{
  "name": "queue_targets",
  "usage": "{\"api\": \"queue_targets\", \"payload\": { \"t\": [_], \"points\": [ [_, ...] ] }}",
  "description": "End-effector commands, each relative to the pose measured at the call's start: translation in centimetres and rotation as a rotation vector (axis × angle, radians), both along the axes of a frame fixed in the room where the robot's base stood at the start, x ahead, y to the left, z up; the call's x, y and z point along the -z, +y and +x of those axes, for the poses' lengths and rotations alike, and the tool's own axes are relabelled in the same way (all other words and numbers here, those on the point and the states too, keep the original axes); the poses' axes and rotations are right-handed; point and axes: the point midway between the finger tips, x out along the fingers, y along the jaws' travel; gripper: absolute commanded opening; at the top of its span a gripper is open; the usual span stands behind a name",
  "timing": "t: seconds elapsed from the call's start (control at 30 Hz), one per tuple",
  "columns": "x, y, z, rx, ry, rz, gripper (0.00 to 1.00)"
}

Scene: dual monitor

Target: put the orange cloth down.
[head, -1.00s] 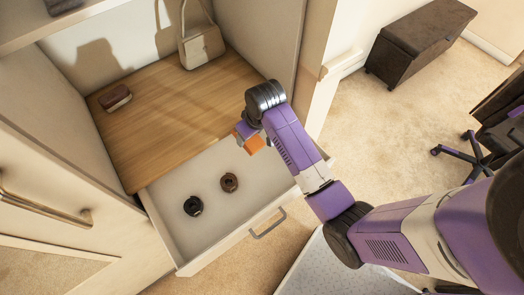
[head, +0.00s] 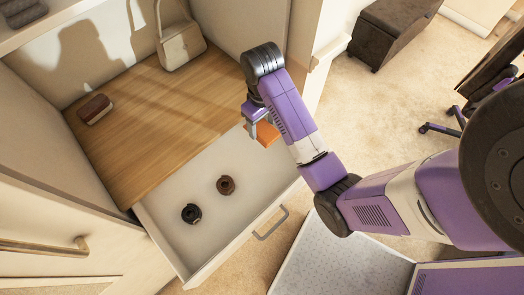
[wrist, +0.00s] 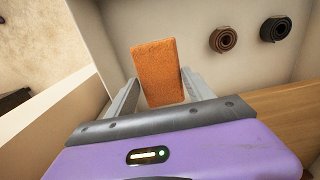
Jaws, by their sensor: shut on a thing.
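The orange cloth (head: 265,134) is a small folded block. In the wrist view the cloth (wrist: 158,72) stands out between the two fingers of my gripper (wrist: 160,92), which is shut on it. In the head view my gripper (head: 257,116) holds it over the right part of the open drawer (head: 178,240), near where the drawer meets the wooden shelf. My wrist hides part of the gripper. I cannot tell the exact height of the cloth above the drawer floor.
A brown rolled item (head: 226,185) and a black rolled item (head: 191,213) lie in the drawer. The wooden shelf (head: 150,125) behind holds a dark red item (head: 95,109) and a cream handbag (head: 180,38). The drawer's right part is otherwise bare.

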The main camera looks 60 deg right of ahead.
Motion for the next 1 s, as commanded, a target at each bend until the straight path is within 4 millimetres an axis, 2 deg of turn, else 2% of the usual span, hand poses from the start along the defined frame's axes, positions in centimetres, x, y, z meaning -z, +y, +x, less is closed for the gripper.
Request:
{"api": "queue_targets", "payload": {
  "t": [0.03,0.5,0.77,0.93,1.0],
  "points": [
    [1.8,0.0,0.0,0.0,0.0,0.0,0.22],
    [11.7,0.0,-0.1,0.001,0.004,0.002,0.22],
    [14.0,0.0,0.0,0.001,0.001,0.0,0.22],
    [16.6,0.0,-0.1,0.001,0.002,0.002,0.22],
    [17.0,0.0,0.0,0.0,0.002,0.002,0.22]
  ]
}}
